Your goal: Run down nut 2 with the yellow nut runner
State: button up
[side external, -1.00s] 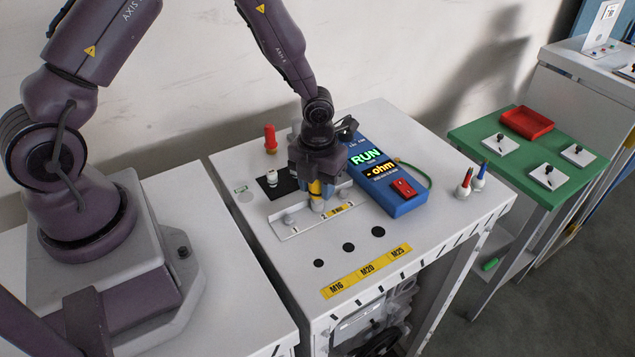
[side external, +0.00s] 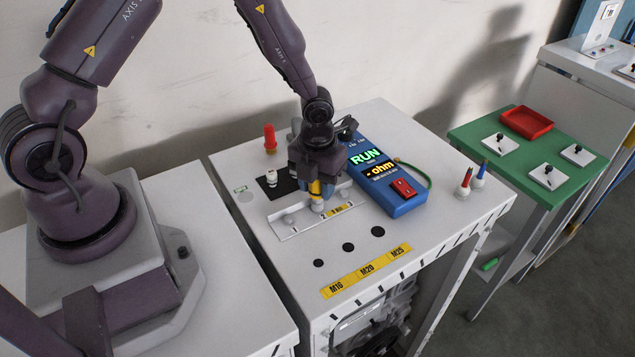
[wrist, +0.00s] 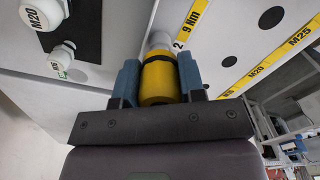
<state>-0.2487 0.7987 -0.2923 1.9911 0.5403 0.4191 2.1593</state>
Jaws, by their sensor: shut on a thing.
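My gripper (side external: 315,188) is shut on the yellow nut runner (side external: 316,188), which stands upright over the metal rail. In the wrist view, the yellow nut runner (wrist: 158,80) sits between my two blue-grey fingers. A pale round part (wrist: 160,40) is at the runner's far end, beside the mark "2" and the "9 Nm" label. The runner's end appears to be on position 2; nut 2 itself is hidden, so I cannot tell how far it is seated. A pale nut (side external: 290,220) is at position 1 on the rail (side external: 283,233).
A blue meter (side external: 388,176) reading "RUN" and "- ohm" lies right of the rail. Dark holes labelled M16, M20, M25 (side external: 367,269) are in front. Red and blue probes (side external: 465,184) stand at the right.

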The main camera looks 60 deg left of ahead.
jog(key=shift+s+f, duration=0.1)
jog(key=shift+s, duration=0.05)
dwell(0.3)
jog(key=shift+r, duration=3.1)
